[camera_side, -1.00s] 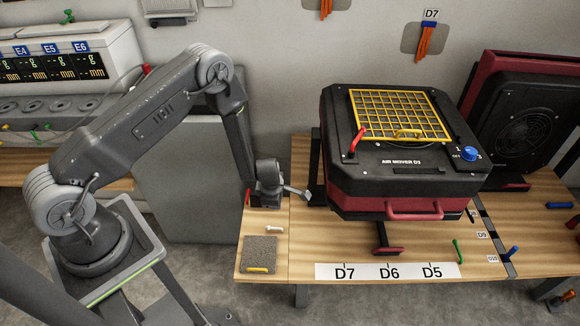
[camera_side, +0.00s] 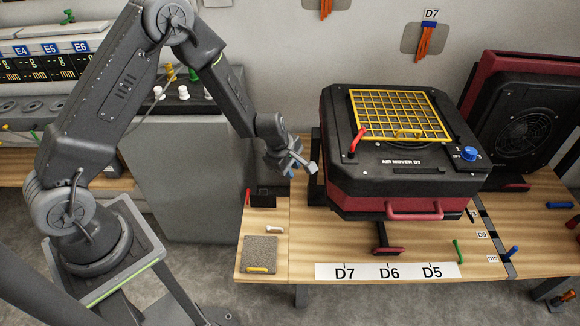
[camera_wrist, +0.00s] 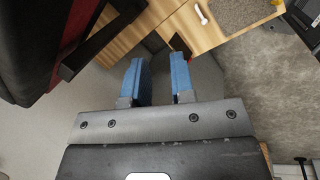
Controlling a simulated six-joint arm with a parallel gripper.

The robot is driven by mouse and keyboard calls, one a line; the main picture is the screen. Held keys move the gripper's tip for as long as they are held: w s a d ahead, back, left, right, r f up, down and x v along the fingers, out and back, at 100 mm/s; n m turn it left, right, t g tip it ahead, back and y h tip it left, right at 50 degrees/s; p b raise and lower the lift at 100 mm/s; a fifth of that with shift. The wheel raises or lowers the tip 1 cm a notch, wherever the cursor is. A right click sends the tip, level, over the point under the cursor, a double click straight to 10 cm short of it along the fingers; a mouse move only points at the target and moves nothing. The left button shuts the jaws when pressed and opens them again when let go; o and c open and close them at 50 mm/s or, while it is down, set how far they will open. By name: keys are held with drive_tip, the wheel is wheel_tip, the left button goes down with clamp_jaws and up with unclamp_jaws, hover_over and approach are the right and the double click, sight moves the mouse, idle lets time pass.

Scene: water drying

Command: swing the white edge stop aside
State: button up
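The white edge stop (camera_side: 274,229) is a small white bar lying on the small wooden ledge left of the air mover. It also shows at the top of the wrist view (camera_wrist: 201,14). My gripper (camera_side: 296,170) hangs in the air above and behind the stop, close to the left side of the air mover. In the wrist view its two blue fingers (camera_wrist: 157,75) are apart with nothing between them. The stop is apart from the fingers.
The black and red air mover (camera_side: 400,165) with a yellow grid stands right of my gripper. A grey pad (camera_side: 259,252) lies in front of the stop. A black block (camera_side: 263,199) with a red piece sits behind it. A labelled strip (camera_side: 388,271) runs along the front edge.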

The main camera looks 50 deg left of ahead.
idle(0.3)
drive_tip(key=n+g+h, duration=0.2)
drive_tip(key=n, duration=0.1)
hover_over(275, 229)
wheel_tip(275, 229, down, 10)
drive_tip(key=s+a+f+n+t, duration=0.25)
drive_tip(key=s+a+f, duration=0.2)
drive_tip(key=f, duration=0.45)
drive_tip(key=shift+n+g+h, duration=0.35)
drive_tip(key=shift+h, duration=0.05)
drive_tip(key=x, duration=1.4)
drive_tip(key=shift+w+a+f, duration=0.15)
drive_tip(key=shift+w+a, duration=0.05)
drive_tip(key=shift+a, duration=0.1)
drive_tip(key=shift+c, duration=0.3)
clamp_jaws()
